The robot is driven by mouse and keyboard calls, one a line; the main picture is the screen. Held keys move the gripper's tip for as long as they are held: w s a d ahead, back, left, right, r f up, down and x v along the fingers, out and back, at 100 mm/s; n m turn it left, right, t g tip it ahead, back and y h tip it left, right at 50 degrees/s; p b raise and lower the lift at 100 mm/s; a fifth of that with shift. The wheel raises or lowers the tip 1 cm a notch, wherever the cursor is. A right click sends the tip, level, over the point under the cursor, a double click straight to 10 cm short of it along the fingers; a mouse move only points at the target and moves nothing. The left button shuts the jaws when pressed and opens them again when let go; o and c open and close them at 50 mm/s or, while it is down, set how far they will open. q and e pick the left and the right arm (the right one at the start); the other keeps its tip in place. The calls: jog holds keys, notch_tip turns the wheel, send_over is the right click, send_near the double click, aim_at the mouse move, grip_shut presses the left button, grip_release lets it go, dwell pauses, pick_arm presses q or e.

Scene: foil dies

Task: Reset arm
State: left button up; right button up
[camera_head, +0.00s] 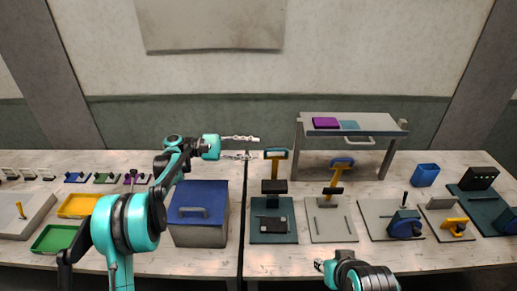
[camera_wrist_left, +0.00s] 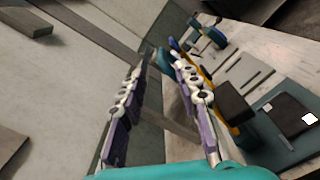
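My left arm reaches in from the left over the blue-lidded box (camera_head: 205,208). Its gripper (camera_head: 259,147) is open, the two fingers apart with nothing seen between them. The fingertips point right, close to the teal-topped yellow lever (camera_head: 276,163) of a foil die press; whether they touch it cannot be told in the head view. The left wrist view also shows the open fingers of this gripper (camera_wrist_left: 160,60), with presses beyond the right-hand finger. Of my right arm, only a teal and black part shows at the bottom; its fingers cannot be made out clearly.
A second yellow-lever press (camera_head: 334,218) stands right of the first. A grey raised shelf (camera_head: 352,118) carries purple and blue pieces. Yellow (camera_head: 80,205) and green trays (camera_head: 55,238) lie left. A blue bin (camera_head: 425,175) and more tools stand right. Bare table lies in front.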

pick_arm(q)
jog(key=shift+d, duration=0.1)
jog(key=s+a+f+m+t+y, duration=0.2)
jog(key=s+y, duration=0.2)
jog(key=s, duration=0.4)
jog(key=s+a+f+m+t+y, duration=0.1)
jog(key=s+a+f+m+y, duration=0.15)
jog(key=s+y, duration=0.4)
jog(key=s+a+f+m+t+y, duration=0.1)
jog(key=s+a+t+y, duration=0.15)
jog(key=s, duration=0.75)
jog(key=s+a+f+m+t+y, duration=0.2)
jog(key=s+a+f+m+y, duration=0.3)
jog(key=s+a, duration=0.3)
notch_tip(320, 180, down, 8)
jog(key=b, duration=0.7)
jog(key=shift+s+r+n, duration=0.2)
jog(key=shift+s+n, duration=0.15)
